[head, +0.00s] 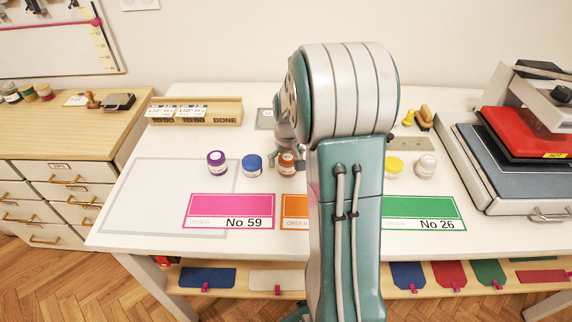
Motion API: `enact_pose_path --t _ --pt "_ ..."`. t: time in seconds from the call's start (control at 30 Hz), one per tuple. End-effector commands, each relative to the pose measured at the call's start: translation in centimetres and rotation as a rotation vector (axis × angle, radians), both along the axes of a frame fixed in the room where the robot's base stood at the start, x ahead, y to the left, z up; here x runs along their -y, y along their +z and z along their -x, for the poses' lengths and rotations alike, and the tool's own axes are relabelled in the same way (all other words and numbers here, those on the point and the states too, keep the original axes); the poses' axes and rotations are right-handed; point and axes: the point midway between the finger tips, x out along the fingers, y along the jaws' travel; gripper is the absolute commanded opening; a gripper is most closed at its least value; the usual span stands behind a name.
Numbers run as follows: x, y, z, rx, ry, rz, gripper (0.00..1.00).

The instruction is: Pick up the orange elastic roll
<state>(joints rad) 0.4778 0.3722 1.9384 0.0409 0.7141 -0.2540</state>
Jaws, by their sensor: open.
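The orange elastic roll (287,168) stands on the white table behind the orange order card (294,206), just left of my arm. It is the rightmost of three rolls on the arm's left side, and its top and right side are partly covered. My gripper (287,148) is open and mostly hidden by my arm. It points down at or just above the orange roll; I cannot tell whether it touches it.
A blue roll (252,166) stands close left of the orange one, with a purple roll (217,164) beyond. Yellow (393,168) and white (425,166) rolls stand to the right. A wooden rack (195,112) is at the back left, and a heat press (520,150) at the right.

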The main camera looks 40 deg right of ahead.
Motion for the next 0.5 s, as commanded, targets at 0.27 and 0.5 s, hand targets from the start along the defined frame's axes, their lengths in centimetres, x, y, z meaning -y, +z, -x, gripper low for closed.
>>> enact_pose_path --t 0.27,0.5 --pt "0.2 -2.5 -0.3 0.001 -0.001 0.001 1.00" --pt "0.2 -2.5 -0.3 0.001 -0.001 0.001 0.69"
